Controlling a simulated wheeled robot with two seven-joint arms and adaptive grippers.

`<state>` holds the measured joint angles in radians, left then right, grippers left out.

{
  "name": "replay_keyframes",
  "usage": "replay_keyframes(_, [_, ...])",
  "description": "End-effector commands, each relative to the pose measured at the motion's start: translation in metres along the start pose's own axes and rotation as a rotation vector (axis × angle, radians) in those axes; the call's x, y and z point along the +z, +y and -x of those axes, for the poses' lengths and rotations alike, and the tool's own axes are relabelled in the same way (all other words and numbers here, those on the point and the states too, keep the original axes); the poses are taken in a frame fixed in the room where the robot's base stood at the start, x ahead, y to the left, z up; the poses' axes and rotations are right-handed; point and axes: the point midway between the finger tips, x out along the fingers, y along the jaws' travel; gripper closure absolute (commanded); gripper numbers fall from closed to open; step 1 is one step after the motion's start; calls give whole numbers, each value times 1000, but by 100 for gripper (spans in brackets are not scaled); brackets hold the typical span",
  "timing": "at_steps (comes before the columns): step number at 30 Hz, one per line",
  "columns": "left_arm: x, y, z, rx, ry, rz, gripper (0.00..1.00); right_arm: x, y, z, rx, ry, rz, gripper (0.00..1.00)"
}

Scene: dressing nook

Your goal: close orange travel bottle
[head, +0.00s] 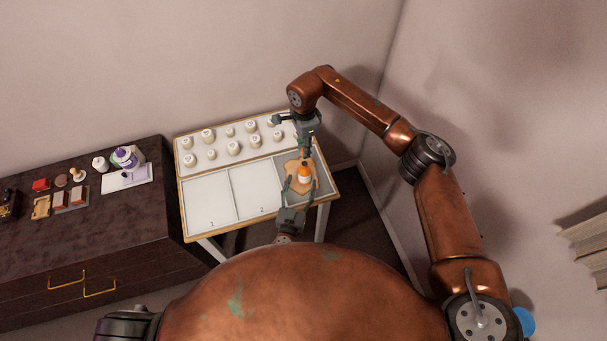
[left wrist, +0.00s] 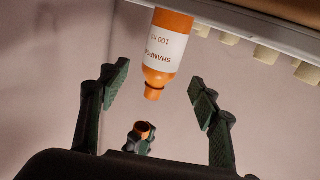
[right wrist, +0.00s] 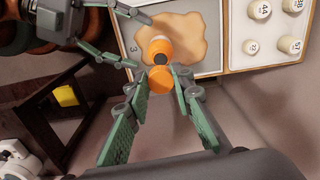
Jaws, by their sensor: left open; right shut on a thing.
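The orange travel bottle (head: 304,176) stands upright on a tan patch in the third compartment of the small table. The left wrist view shows its white SHAMPOO label (left wrist: 163,48), and the right wrist view shows its dark open mouth (right wrist: 161,57). My right gripper (head: 306,152) is shut on the orange cap (right wrist: 160,80), which also shows in the left wrist view (left wrist: 142,130). The cap is above the mouth, apart from the neck. My left gripper (head: 301,184) is open, with its fingers either side of the bottle, not gripping it.
Several white numbered jars (head: 233,147) stand on the table's back strip. Compartments 1 (head: 208,203) and 2 (head: 253,190) are empty. A dark dresser (head: 80,220) at left holds a purple-and-white bottle (head: 125,157) and small items. A wall rises behind the table.

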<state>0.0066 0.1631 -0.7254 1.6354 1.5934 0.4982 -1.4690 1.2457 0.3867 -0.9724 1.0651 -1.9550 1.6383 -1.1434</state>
Motion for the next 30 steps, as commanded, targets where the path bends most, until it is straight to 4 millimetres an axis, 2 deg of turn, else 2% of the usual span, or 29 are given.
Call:
replay_keyframes(1, [-1,0,-11,1,2,-2,43,0,0,0,0,0,0,86])
replay_keyframes(6, [0,1,-38,2,1,-2,43,0,0,0,0,0,-1,86])
replay_keyframes(12, [0,1,-57,1,0,0,43,0,0,0,0,0,-1,86])
replay_keyframes(24, [0,0,-61,0,0,0,44,0,0,0,0,0,0,86])
replay_keyframes(30, [0,0,-61,0,0,0,57,0,0,0,0,0,0,86])
